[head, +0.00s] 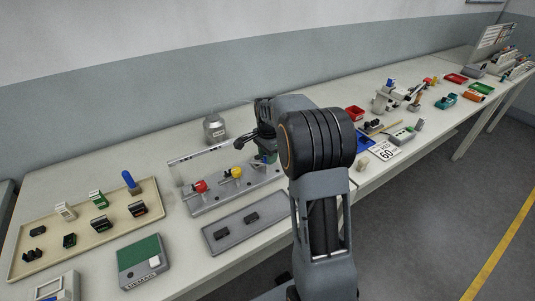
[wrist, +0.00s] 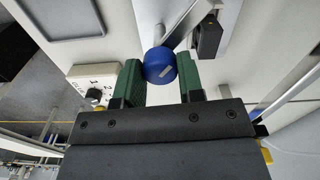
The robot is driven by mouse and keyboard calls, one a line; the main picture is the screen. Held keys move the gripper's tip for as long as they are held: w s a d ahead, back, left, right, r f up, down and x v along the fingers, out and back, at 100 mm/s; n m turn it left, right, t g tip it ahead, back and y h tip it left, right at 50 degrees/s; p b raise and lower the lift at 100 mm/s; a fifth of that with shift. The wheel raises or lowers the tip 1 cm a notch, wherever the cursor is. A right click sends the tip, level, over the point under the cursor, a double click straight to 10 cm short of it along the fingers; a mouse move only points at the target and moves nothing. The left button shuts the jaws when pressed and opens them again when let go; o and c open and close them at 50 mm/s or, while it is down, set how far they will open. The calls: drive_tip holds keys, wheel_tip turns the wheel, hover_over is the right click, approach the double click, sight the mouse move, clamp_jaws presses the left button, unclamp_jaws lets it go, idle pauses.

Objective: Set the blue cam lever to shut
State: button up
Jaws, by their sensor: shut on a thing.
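The blue cam lever's round knob (wrist: 160,65) sits between the green finger pads of my gripper (wrist: 157,78) in the wrist view. My gripper is shut on this knob. The lever's metal arm (wrist: 178,27) runs from the knob up and to the right, beside a dark block. In the head view my gripper (head: 266,156) is at the right end of the grey lever fixture (head: 222,205). There the gripper and arm hide the blue lever, and its angle cannot be told from that view.
A red knob (head: 200,187) and a yellow knob (head: 237,173) stand on the same fixture, left of my gripper. A grey tray (head: 224,244) with black parts lies in front. A metal bottle (head: 214,129) stands behind. A beige tray (head: 26,266) of connectors is at left.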

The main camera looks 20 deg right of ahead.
drive_tip(key=m, duration=0.5)
drive_tip(key=shift+m+p, duration=0.3)
drive_tip(key=shift+p, duration=0.1)
drive_tip(key=shift+m, duration=2.2)
drive_tip(key=o, duration=0.9)
wheel_tip(320, 180, up, 14)
drive_tip(key=shift+f+p, duration=0.1)
drive_tip(key=shift+p, duration=0.25)
